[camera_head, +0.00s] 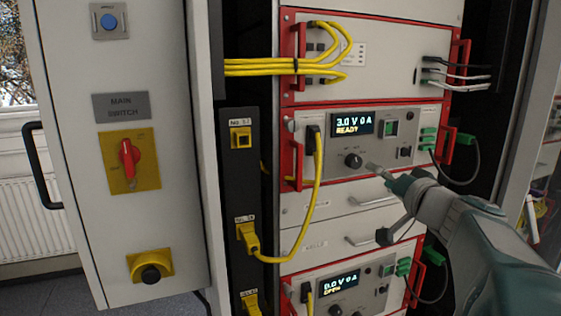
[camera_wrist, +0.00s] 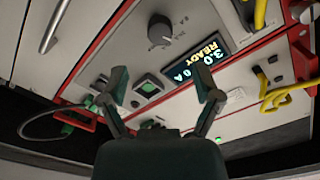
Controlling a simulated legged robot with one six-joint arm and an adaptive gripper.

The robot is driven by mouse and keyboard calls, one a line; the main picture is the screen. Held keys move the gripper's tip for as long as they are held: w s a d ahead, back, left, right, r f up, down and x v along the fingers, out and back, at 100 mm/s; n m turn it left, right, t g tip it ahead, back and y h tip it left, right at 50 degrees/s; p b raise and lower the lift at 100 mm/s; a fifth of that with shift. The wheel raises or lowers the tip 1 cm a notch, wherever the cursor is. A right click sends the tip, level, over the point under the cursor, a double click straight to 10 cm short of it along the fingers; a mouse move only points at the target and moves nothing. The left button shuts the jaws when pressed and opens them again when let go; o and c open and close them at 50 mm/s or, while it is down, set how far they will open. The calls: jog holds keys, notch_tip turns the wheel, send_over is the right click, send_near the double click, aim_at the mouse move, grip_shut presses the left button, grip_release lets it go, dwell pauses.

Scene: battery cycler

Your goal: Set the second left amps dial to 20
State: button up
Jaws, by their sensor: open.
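The upper red-framed cycler module (camera_head: 330,185) has a display (camera_head: 352,124) reading 3.0 V 0 A READY. A dark round dial (camera_head: 353,160) sits below the display. It also shows as a knob with scale marks (camera_wrist: 160,30) in the wrist view, beyond the fingertips. My gripper (camera_head: 376,169) is just right of the dial in the head view. In the wrist view my gripper (camera_wrist: 163,76) has its fingers apart, with nothing held between them.
A lower module has a display (camera_head: 338,284) reading 0.0 V 0 A and a dial (camera_head: 335,311). Drawer handles (camera_head: 372,240) lie below.

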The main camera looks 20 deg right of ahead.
aim_at(357, 164)
jog(key=w, duration=0.8)
jog(key=shift+w+d, duration=0.1)
jog(key=shift+w, duration=0.25)
grip_shut()
